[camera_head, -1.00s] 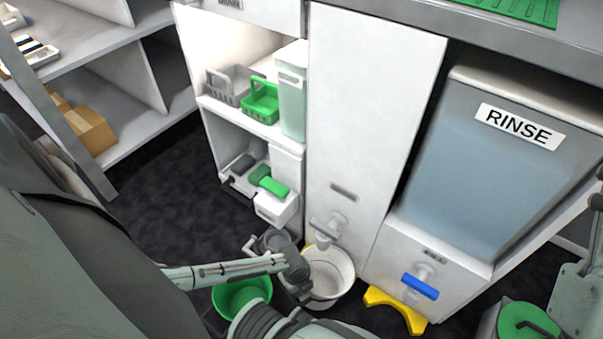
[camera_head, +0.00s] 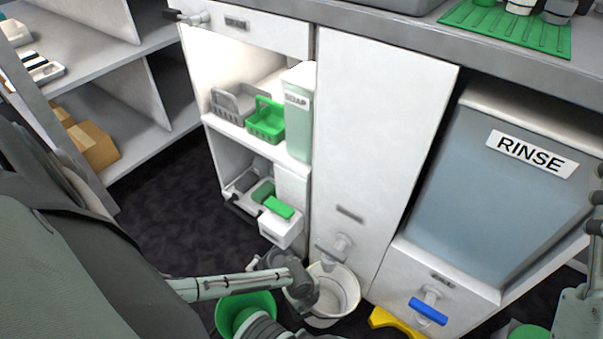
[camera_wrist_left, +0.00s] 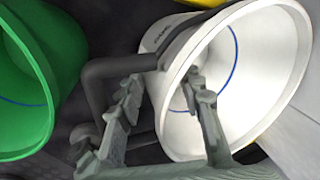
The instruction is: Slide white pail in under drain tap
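The white pail (camera_head: 345,287) stands on the floor against the white cabinet front, with its mouth below a pale grey tap (camera_head: 338,248). The plate above this tap is too small to read. My left gripper (camera_head: 306,284) is at the pail's left side in the head view. In the left wrist view, its two fingers (camera_wrist_left: 160,95) stand apart, one outside the pail (camera_wrist_left: 235,85) and one over its open mouth, with the rim between them. Whether they touch the wall cannot be told. A dark grey handle-like bar (camera_wrist_left: 112,66) runs beside the fingers. My right gripper is out of view.
A green pail (camera_head: 240,308) stands just left of the white one. A yellow piece (camera_head: 393,322) lies on the floor to the right, near a blue-handled tap (camera_head: 428,311) under the RINSE tank (camera_head: 500,180). A white box (camera_head: 281,226) juts out at left.

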